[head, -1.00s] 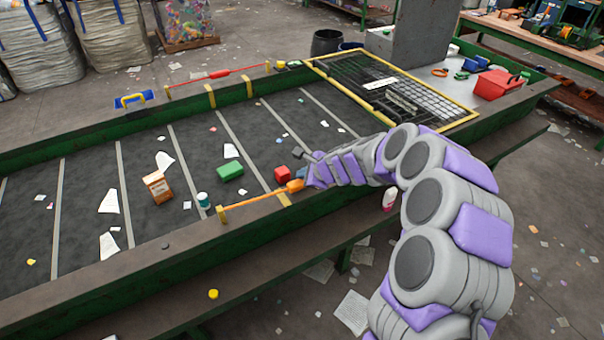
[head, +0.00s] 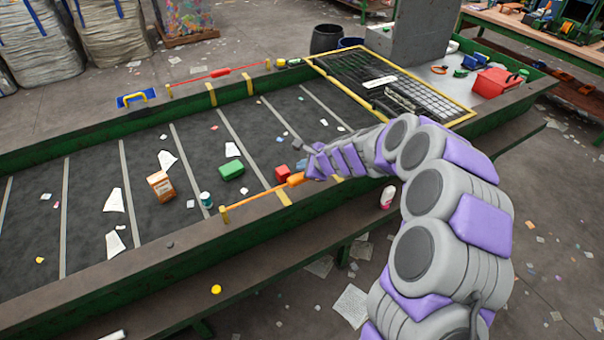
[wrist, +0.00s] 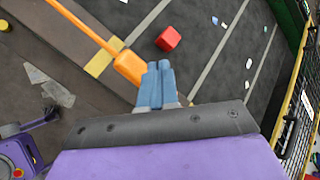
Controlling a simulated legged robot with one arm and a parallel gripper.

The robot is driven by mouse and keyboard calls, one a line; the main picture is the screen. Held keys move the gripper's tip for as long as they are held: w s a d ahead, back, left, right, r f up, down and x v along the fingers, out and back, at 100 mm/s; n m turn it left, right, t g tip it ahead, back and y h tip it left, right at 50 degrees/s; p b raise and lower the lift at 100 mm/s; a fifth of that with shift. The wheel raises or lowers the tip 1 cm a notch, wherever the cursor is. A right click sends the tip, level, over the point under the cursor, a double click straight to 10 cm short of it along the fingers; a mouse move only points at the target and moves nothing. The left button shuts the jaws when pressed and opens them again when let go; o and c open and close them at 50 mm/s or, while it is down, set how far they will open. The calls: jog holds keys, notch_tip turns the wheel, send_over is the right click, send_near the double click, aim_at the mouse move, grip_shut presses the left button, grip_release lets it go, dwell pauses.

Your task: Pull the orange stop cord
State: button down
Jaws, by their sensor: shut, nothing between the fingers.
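The orange stop cord (head: 252,198) runs along the near edge of the belt from a yellow post (head: 225,214) to an orange handle (head: 295,180). In the wrist view the cord (wrist: 78,20) leads to the handle (wrist: 128,66). My gripper (wrist: 157,70) has its blue fingers together, with their tips just right of the handle. They look beside it rather than around it; whether they touch it I cannot tell. In the head view my gripper (head: 309,172) sits at the handle's right end, with its fingertips mostly hidden.
On the belt (head: 95,165) lie a red cube (head: 282,170), a green block (head: 231,170), an orange-brown box (head: 161,186), a small jar (head: 206,199) and paper scraps. A red cord (head: 220,73) runs along the far edge. A red bin (head: 495,82) stands at the right.

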jog(key=shift+r, duration=0.1)
notch_tip(320, 180, up, 5)
jog(key=p, duration=0.4)
jog(key=shift+p, duration=0.4)
dwell(0.4)
